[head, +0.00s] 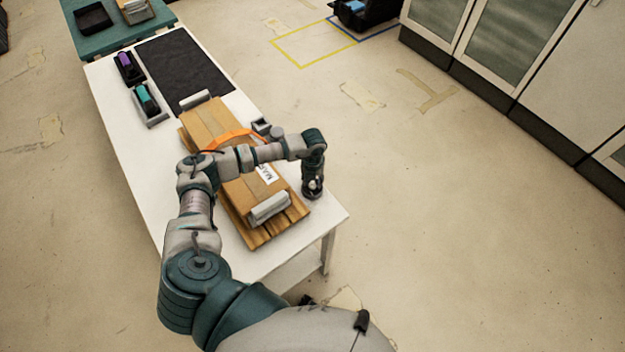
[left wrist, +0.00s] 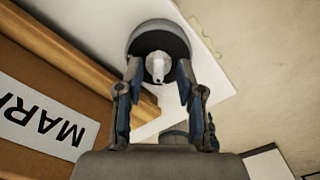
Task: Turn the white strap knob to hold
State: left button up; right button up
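The white knob (left wrist: 158,66) sits on a dark round dial with a grey rim (left wrist: 132,43) near the table's right edge. In the head view, my left gripper (head: 313,188) points down over this spot and mostly hides the knob. In the left wrist view, the two fingers of my left gripper (left wrist: 158,72) stand apart on either side of the knob, with visible gaps between them and it. An orange strap (head: 231,137) arches over the cardboard box (head: 205,122), partly hidden by my arm. My right gripper is not in view.
The box, labelled "MAR", rests on wooden slats (head: 262,232) on the white table (head: 118,150), with grey blocks (head: 270,208) at its ends.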

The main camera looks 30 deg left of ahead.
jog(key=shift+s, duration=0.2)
pick_arm(q)
jog(key=shift+a, duration=0.15)
grip_shut()
jog(key=shift+m, duration=0.3)
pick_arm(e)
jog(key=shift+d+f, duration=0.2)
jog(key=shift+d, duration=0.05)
pick_arm(q)
jog(key=shift+m+b, duration=0.5)
jog(key=shift+m, duration=0.1)
jog(key=m+b, duration=0.1)
jog(key=m, duration=0.3)
jog(key=shift+f+b, duration=0.1)
jog(key=shift+b, duration=0.3)
jog(key=shift+m+b, duration=0.4)
jog(key=shift+m, duration=0.7)
jog(key=m+b, duration=0.3)
jog(key=m, duration=0.4)
jog(key=shift+m, duration=0.4)
jog(key=shift+m+b, duration=0.7)
jog(key=shift+m, duration=0.4)
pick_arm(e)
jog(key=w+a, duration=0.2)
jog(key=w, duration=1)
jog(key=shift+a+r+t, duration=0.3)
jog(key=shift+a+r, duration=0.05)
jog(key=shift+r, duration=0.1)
pick_arm(q)
jog(key=shift+r, duration=0.2)
